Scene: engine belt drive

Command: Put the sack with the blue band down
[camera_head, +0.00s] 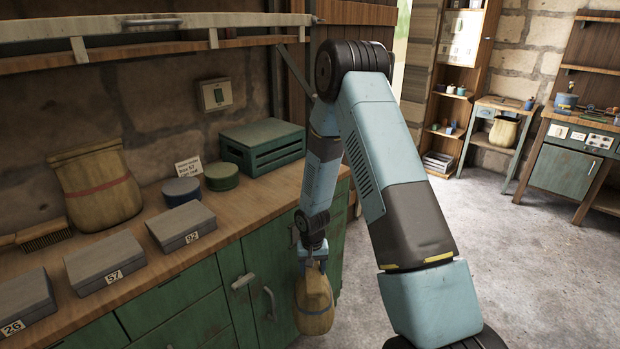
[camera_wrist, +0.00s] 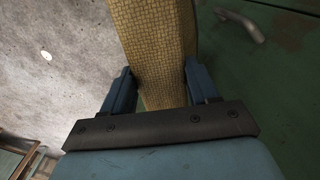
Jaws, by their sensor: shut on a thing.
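My gripper (camera_head: 313,258) points down beside the green cabinet front, below the counter top's level. It is shut on a tan sack (camera_head: 314,303), which hangs under it in the air. In the wrist view the woven sack (camera_wrist: 158,45) sits between my two blue fingers, and my gripper (camera_wrist: 160,82) holds it from both sides. Another tan sack with a red band (camera_head: 98,187) stands upright on the counter against the stone wall.
The wooden counter (camera_head: 245,208) carries grey numbered boxes (camera_head: 180,226), two round tins (camera_head: 221,177), a green crate (camera_head: 262,146) and a brush (camera_head: 40,236). A cabinet handle (camera_wrist: 240,24) is near the held sack. Another sack (camera_head: 503,133) is at the far small table. The concrete floor at right is open.

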